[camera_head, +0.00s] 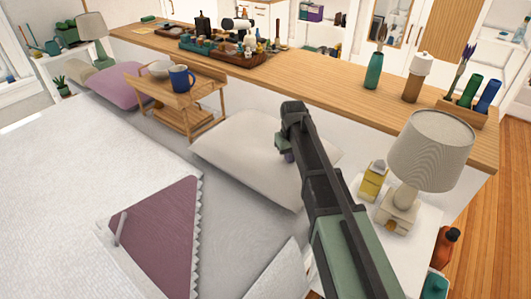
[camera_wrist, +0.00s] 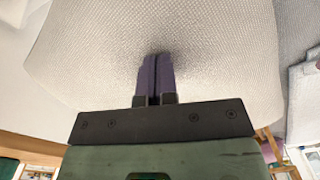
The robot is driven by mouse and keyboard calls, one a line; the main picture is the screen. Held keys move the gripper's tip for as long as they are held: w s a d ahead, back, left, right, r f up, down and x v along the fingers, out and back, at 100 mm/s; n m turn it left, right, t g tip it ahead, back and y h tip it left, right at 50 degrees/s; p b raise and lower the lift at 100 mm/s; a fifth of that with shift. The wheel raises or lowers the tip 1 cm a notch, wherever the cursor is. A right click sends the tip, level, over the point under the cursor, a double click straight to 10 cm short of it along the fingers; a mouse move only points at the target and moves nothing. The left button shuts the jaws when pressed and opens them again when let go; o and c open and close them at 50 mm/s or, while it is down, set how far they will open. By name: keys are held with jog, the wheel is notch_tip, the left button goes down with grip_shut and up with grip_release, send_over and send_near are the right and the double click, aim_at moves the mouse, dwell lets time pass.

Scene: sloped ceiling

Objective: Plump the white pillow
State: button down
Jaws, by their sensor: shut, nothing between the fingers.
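The white pillow (camera_head: 236,153) lies flat at the head of the bed, beside the wooden counter. In the wrist view the pillow (camera_wrist: 210,45) fills most of the upper picture, with a fine woven texture. My gripper (camera_wrist: 154,62) is shut and empty, its purple fingers pointing at the pillow's surface. I cannot tell whether the fingertips touch the cloth. In the head view my gripper (camera_head: 287,157) is over the pillow's right part, and my arm hides some of its right side.
A table lamp (camera_head: 430,150) and a yellow box (camera_head: 374,180) stand on a white bedside table right of my arm. A wooden tray stand (camera_head: 172,85) with a blue mug (camera_head: 181,78) stands left of the pillow. A mauve pillow (camera_head: 117,87) lies farther left. A purple folded blanket (camera_head: 160,235) lies in front.

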jog(key=shift+f, duration=0.2)
notch_tip(320, 180, up, 4)
jog(key=p, duration=0.3)
jog(key=shift+p, duration=0.4)
jog(key=shift+f, duration=0.2)
jog(key=shift+f+b, duration=1.75)
jog(key=shift+b, duration=0.2)
jog(key=shift+r, duration=0.1)
notch_tip(320, 180, up, 4)
jog(key=p, duration=0.4)
